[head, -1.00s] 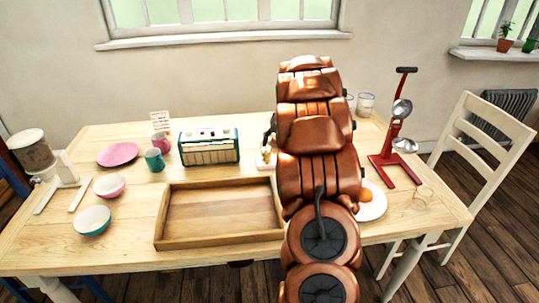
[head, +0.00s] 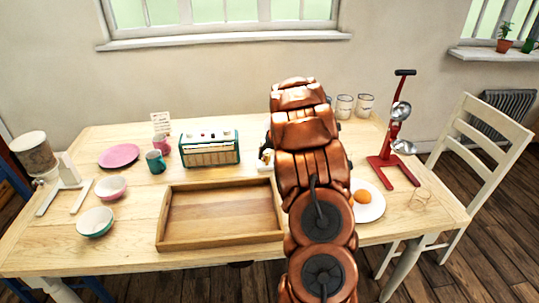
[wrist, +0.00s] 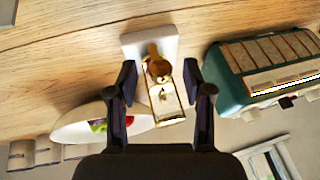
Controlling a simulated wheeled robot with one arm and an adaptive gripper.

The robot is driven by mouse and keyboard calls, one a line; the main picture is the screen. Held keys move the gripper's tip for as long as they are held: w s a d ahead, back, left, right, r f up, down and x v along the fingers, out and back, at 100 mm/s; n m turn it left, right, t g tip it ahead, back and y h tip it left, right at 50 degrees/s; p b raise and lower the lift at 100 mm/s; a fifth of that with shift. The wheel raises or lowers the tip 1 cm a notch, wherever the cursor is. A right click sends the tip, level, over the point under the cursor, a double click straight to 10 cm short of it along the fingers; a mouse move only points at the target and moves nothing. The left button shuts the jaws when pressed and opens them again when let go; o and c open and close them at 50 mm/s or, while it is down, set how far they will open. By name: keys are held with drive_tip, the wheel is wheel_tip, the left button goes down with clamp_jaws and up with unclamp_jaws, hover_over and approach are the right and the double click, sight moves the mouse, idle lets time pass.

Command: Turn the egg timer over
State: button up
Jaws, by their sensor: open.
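The egg timer (wrist: 162,88) shows in the wrist view as a brass frame with a glass part, rising from a white base (wrist: 150,44) on the wooden table. In the head view only a small white and gold part of it (head: 266,160) shows beside my arm, right of the radio. My gripper (wrist: 159,82) is open, with one dark finger on each side of the timer's frame. Gaps show between the fingers and the frame, so it is not gripped. In the head view my arm hides the gripper.
A green and cream radio (head: 209,148) stands close to the timer. In the wrist view a white bowl (wrist: 80,125) with colourful contents lies on the other side. A wooden tray (head: 220,240), a plate with an orange item (head: 368,213) and a red stand (head: 390,165) are nearer or right.

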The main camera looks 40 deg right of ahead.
drive_tip(key=shift+c, duration=0.3)
clamp_jaws()
drive_tip(key=shift+d, duration=0.1)
drive_tip(key=shift+f+b, duration=0.1)
drive_tip(key=shift+b, duration=0.2)
